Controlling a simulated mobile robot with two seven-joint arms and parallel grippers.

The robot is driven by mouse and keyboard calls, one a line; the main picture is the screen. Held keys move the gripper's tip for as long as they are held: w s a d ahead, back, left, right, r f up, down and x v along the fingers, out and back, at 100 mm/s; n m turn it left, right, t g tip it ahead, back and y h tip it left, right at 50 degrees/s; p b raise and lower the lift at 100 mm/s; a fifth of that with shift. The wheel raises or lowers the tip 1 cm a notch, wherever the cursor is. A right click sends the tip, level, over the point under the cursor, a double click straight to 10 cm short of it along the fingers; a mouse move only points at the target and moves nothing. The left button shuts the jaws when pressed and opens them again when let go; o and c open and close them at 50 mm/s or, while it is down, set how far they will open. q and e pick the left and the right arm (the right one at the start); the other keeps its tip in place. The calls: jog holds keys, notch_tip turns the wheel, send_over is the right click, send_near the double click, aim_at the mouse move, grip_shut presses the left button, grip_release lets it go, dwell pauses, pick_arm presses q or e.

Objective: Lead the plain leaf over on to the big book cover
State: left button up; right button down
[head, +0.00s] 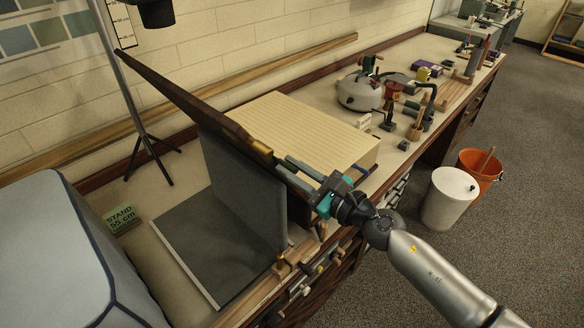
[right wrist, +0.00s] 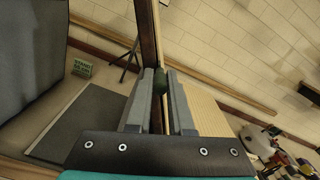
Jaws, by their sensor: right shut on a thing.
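A grey-faced leaf (head: 246,190) stands upright on the bench, with a long dark brown wooden bar (head: 185,102) along its top that reaches past it to the upper left. My right gripper (head: 284,166) is shut at the near end of this bar. In the right wrist view the brown wood (right wrist: 146,35) runs between the fingers, with a small dark green piece (right wrist: 160,82) there. A flat grey panel (head: 205,240) lies left of the leaf, and a pale ribbed block (head: 305,125) lies right of it. I cannot tell which is the big book cover. My left gripper is not in view.
A grey-blue box (head: 60,240) fills the near left. A thin tripod stand (head: 140,130) and a green sign (head: 119,218) stand behind the flat panel. A round metal pot (head: 358,92) and several small tools stand farther right. White (head: 448,200) and orange (head: 482,170) buckets stand on the floor.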

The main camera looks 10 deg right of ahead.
jog(key=w+d+r+m+b, duration=0.1)
jog(key=w+d+r+m, duration=0.2)
jog(key=d, duration=0.4)
jog(key=shift+w+r+m, duration=0.2)
jog(key=shift+w+m, duration=0.3)
jog(key=shift+w, duration=0.75)
jog(key=c, duration=0.8)
grip_release()
jog(key=shift+s, duration=0.1)
jog(key=b+v, duration=0.5)
jog(key=v, duration=1)
dwell(0.5)
dwell(0.3)
